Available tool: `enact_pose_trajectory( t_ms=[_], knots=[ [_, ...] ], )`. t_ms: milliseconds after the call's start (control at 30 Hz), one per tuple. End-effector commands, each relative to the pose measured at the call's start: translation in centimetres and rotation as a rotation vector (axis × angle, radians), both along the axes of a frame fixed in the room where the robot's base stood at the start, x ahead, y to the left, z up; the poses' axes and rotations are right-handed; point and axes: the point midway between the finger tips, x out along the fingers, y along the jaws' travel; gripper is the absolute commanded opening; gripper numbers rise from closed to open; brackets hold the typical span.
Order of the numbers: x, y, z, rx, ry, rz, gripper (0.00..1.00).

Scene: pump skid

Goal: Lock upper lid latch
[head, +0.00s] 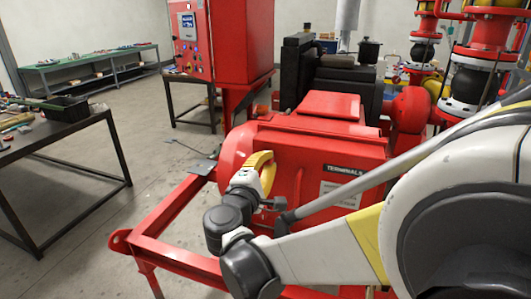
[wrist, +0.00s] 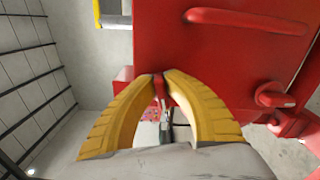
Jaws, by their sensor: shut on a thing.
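The red terminal box has a front lid (head: 310,175) with a "TERMINALS" label and a bar handle; the lid also fills the upper right of the wrist view (wrist: 225,60). My gripper (head: 268,158) is at the lid's left edge, near its upper corner. In the wrist view its yellow fingertips (wrist: 162,76) meet on a small red and dark part at the lid's edge, the upper lid latch. The fingers hide most of it, so its angle cannot be told. A second red latch (wrist: 275,95) sits farther along the same edge, apart from my gripper.
The red skid frame (head: 165,255) runs low in front of the box. A workbench with tools (head: 75,140) stands at left, and a red control cabinet (head: 235,45) stands behind. Pipes and valves (head: 465,80) fill the back right.

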Motion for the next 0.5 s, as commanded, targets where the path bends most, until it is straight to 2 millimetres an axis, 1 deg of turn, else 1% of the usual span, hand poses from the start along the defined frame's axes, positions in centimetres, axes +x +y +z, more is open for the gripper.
enact_pose_trajectory(
  t_ms=[200, 500],
  knots=[
    [0.03, 0.01, -0.13, 0.134, -0.05, 0.001, 0.0],
    [0.03, 0.01, -0.24, 0.236, -0.086, 0.001, 0.0]
  ],
)
